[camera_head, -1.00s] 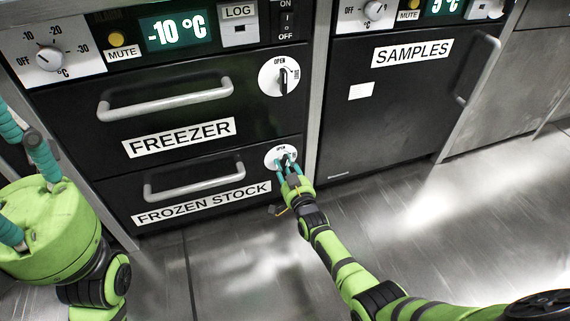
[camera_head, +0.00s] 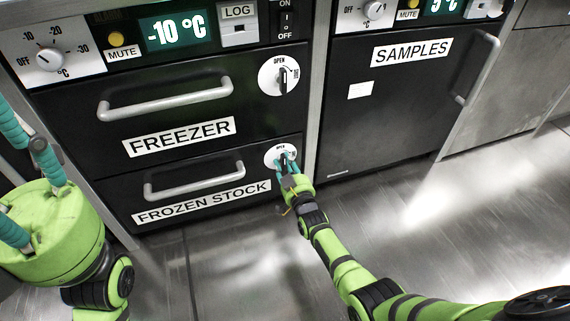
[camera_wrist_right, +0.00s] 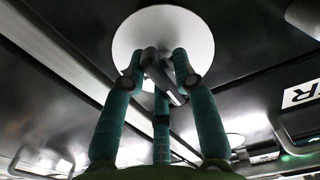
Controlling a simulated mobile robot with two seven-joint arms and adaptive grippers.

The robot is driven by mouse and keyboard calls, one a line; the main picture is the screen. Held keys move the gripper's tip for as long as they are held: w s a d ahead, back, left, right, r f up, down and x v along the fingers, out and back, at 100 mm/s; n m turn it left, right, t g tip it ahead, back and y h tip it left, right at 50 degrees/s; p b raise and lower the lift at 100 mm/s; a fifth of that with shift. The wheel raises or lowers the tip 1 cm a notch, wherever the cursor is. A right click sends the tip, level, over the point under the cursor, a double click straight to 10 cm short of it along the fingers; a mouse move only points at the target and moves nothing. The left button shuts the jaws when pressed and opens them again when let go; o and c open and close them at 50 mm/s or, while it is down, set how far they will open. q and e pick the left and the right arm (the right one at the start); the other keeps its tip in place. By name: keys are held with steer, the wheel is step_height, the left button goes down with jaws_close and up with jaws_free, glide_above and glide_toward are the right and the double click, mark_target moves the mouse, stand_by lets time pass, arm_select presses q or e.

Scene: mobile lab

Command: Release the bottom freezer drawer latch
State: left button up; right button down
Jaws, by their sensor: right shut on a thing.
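The bottom freezer drawer (camera_head: 222,172), labelled FROZEN STOCK, is closed. Its latch is a round white dial (camera_head: 271,154) right of the grey drawer handle, with a dark grey turning lever. My right gripper (camera_head: 286,160) reaches the dial from below, and its teal fingers are shut on the lever. In the right wrist view the white dial (camera_wrist_right: 190,30) is at the top, and the fingers close around the grey lever (camera_wrist_right: 160,72), which lies diagonally. The fingers partly hide the lever. My left gripper (camera_head: 22,180) is at the left edge, its fingers apart, tips cut off.
The upper FREEZER drawer (camera_head: 200,105) is closed, with its own latch dial (camera_head: 269,81) above. The closed SAMPLES door (camera_head: 400,120) is to the right. Metal floor (camera_head: 230,260) in front is clear apart from my arms.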

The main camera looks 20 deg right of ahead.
steer(key=c, duration=1.1)
jaws_free()
steer(key=shift+d+f, duration=0.1)
steer(key=shift+d, duration=0.2)
steer(key=shift+a, duration=0.15)
steer(key=s, duration=1.2)
steer(key=shift+d, duration=0.25)
